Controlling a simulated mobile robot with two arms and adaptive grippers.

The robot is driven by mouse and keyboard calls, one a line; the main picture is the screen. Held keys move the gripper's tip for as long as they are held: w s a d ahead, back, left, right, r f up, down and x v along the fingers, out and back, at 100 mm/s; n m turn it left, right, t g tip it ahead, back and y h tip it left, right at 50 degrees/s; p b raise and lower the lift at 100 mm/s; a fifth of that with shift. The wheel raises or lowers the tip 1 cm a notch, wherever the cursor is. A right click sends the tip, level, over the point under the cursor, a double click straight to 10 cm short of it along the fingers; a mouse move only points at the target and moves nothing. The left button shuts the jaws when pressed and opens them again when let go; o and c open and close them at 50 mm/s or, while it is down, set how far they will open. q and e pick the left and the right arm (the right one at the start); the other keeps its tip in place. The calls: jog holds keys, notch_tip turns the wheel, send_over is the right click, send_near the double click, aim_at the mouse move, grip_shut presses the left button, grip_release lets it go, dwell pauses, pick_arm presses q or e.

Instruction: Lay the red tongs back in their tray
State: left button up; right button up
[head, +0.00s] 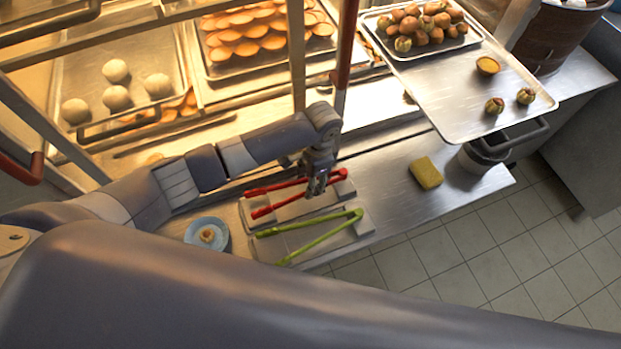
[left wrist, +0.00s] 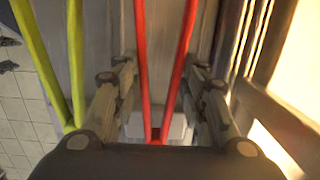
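The red tongs (head: 287,185) lie over a grey tray (head: 292,212) on the steel counter, spread in a V with the joined end to the right; I cannot tell whether they rest on it. My left gripper (head: 318,188) is low over the tongs near the joined end. In the left wrist view, the gripper's (left wrist: 162,75) fingers stand apart on either side of the red tongs (left wrist: 143,60), with small gaps visible. The green tongs (head: 320,236) lie on a neighbouring tray (head: 363,222), and also show in the left wrist view (left wrist: 75,60). My right gripper is not in view.
A blue plate (head: 207,233) with a small bun sits left of the trays. A yellow sponge (head: 426,173) and a grey bin (head: 485,155) are to the right. A lit cabinet with bun trays (head: 125,60) stands behind. A large tray (head: 450,100) juts over the counter.

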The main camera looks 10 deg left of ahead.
pick_arm(q)
jog(key=shift+f, duration=0.55)
jog(key=o, duration=0.6)
jog(key=shift+o, duration=0.2)
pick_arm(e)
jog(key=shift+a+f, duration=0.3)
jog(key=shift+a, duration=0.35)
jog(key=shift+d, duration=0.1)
